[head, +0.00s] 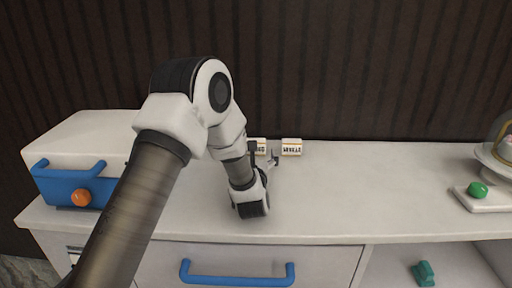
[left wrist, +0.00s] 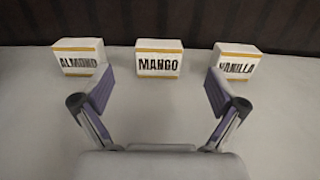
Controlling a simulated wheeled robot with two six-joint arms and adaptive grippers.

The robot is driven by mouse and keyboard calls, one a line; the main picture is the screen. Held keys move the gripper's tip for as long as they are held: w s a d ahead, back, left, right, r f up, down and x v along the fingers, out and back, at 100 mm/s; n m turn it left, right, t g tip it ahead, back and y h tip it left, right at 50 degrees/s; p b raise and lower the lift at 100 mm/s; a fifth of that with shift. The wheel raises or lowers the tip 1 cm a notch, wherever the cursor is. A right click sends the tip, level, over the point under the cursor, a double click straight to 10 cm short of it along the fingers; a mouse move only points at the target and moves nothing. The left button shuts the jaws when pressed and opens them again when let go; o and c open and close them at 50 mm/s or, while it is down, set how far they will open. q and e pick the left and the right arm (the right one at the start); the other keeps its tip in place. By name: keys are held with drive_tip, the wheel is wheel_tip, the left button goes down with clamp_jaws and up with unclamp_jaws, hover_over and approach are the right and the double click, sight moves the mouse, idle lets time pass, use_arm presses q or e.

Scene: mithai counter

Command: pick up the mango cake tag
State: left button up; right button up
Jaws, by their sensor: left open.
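The mango cake tag (left wrist: 159,62) is a small white block with gold bands and black lettering, upright in the middle of the left wrist view. The almond tag (left wrist: 80,58) stands to its left and the vanilla tag (left wrist: 236,63) to its right. My left gripper (left wrist: 160,92) is open and empty, its purple-grey fingers spread on either side of the mango tag's line, with the tag beyond the tips. In the head view my left gripper (head: 267,158) is just in front of the tags; my arm hides part of the row. My right gripper is not in view.
The white counter (head: 390,190) is clear to the right of the tags. A white box with a blue handle and orange knob (head: 81,197) is at left. A green knob (head: 477,189) and a glass dome (head: 502,140) are at far right. A dark ribbed wall stands behind.

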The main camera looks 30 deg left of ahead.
sight(261, 142)
use_arm(q)
drive_tip(key=x, duration=0.7)
drive_tip(key=shift+a+p, duration=0.1)
drive_tip(key=shift+p, duration=0.3)
drive_tip(key=c, duration=1)
